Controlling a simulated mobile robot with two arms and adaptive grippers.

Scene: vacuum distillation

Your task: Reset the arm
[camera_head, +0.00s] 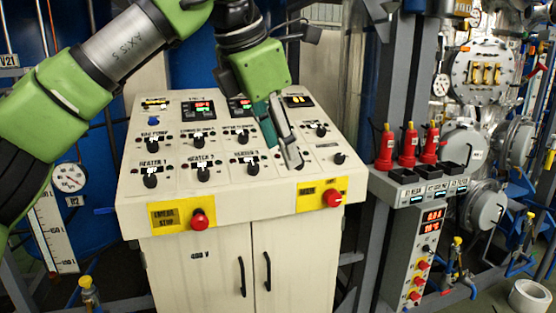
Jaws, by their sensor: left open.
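My left arm (128,45) is green and grey and reaches in from the upper left. My left gripper (281,150) hangs over the right part of the sloped control panel (222,199), with its fingers pointing down. Its jaws are open and I see nothing held between them. The fingertips are near the panel face, beside the knobs; I cannot tell whether they touch it. The gripper and its fingers hide part of the panel's right side. My right gripper is not in view.
The panel has several black knobs (203,173), a left red button (199,220) and a right red button (332,198) on its front edge. Red bottles (409,146) stand on a side shelf at right. Steel vessels (484,72) and pipes fill the right. A white roll (529,297) lies on the floor.

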